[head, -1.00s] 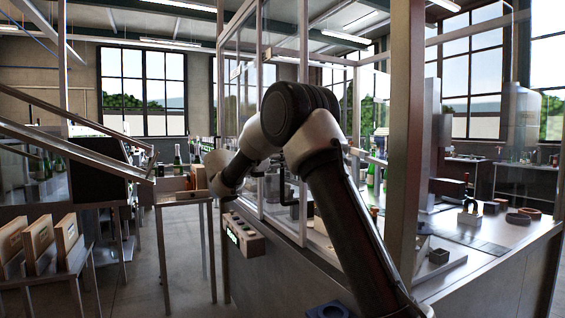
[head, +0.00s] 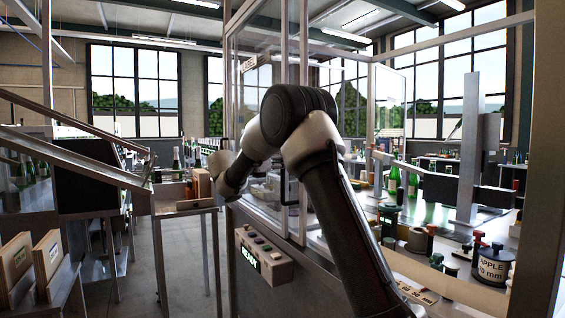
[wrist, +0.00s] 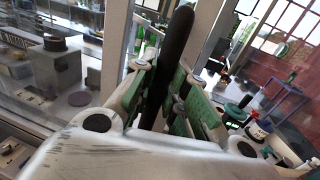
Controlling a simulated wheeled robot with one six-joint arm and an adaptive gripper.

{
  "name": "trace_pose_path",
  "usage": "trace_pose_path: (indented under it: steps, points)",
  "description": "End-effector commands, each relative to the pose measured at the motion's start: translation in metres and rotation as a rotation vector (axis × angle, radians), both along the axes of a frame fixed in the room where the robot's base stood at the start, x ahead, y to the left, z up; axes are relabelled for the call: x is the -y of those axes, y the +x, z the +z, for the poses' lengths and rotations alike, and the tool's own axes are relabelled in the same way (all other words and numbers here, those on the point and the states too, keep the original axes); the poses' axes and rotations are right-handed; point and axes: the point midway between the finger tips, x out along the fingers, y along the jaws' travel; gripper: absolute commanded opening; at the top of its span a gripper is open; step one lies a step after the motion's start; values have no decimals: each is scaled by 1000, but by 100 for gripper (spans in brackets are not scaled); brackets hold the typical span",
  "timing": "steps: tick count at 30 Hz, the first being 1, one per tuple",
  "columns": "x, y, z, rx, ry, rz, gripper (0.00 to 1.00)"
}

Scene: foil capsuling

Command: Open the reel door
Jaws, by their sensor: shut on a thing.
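In the wrist view, the green-padded fingers of my gripper (wrist: 172,85) are closed around a black bar handle (wrist: 180,38), one pad on each side. The bar stands tilted, close to a pale metal door post (wrist: 116,40). In the head view, the glass-panelled enclosure door (head: 262,120) stands in front of my arm. A black handle (head: 283,190) shows on its frame. My fingers are hidden in the head view, so I cannot tell there whether this is the held handle. How far the door stands open is unclear.
A control box with a READY display (head: 262,255) juts from the enclosure below the door. Bottles (head: 393,180) and a reel marked APPLE 70 mm (head: 490,265) stand on the bench at right. A sloped chute (head: 75,155) and wooden boxes (head: 47,255) are at left, with an open aisle between.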

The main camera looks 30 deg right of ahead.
Motion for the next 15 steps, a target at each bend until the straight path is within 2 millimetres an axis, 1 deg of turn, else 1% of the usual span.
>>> trace_pose_path:
  steps: [13, 14, 15]
  points:
    - [-1, 0, 0, 0, 0, 1, 0]
    - [-1, 0, 0, 0, 0, 1, 20]
    - [-1, 0, 0, 0, 0, 1, 28]
